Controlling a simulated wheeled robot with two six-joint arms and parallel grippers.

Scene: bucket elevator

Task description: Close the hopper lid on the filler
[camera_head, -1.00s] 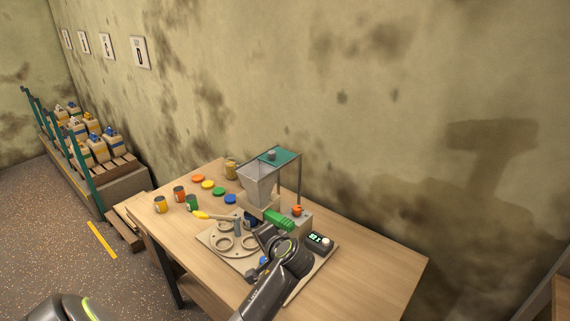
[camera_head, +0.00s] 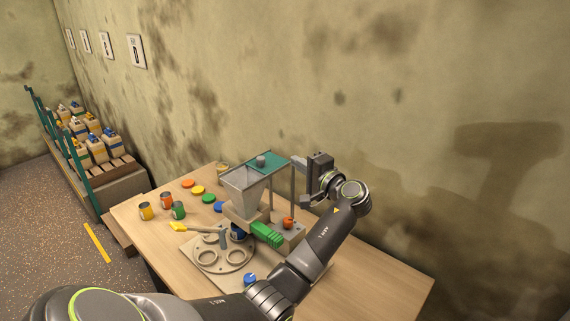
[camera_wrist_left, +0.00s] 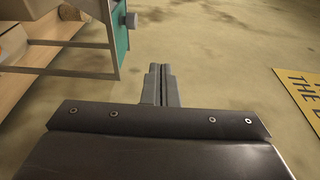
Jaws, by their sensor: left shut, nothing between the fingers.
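The filler's grey hopper (camera_head: 243,183) stands on the table with its mouth exposed. The teal hopper lid (camera_head: 279,163), with a grey knob (camera_head: 261,160) on top, lies beside the mouth, near posts. The lid (camera_wrist_left: 119,36) and its knob (camera_wrist_left: 131,20) also show at the upper left of the left wrist view. My left gripper (camera_head: 319,165) is raised just right of the lid, apart from it. Its fingers (camera_wrist_left: 160,82) are shut and empty in the wrist view; the head view does not show the fingertips clearly. My right gripper is not in view.
A green part (camera_head: 267,234) and an orange knob (camera_head: 288,222) sit below the hopper, beside a ringed turntable (camera_head: 222,262). Coloured cans (camera_head: 167,200) and lids (camera_head: 197,190) stand at the table's left. The wall (camera_head: 420,120) is close behind. The table's right is clear.

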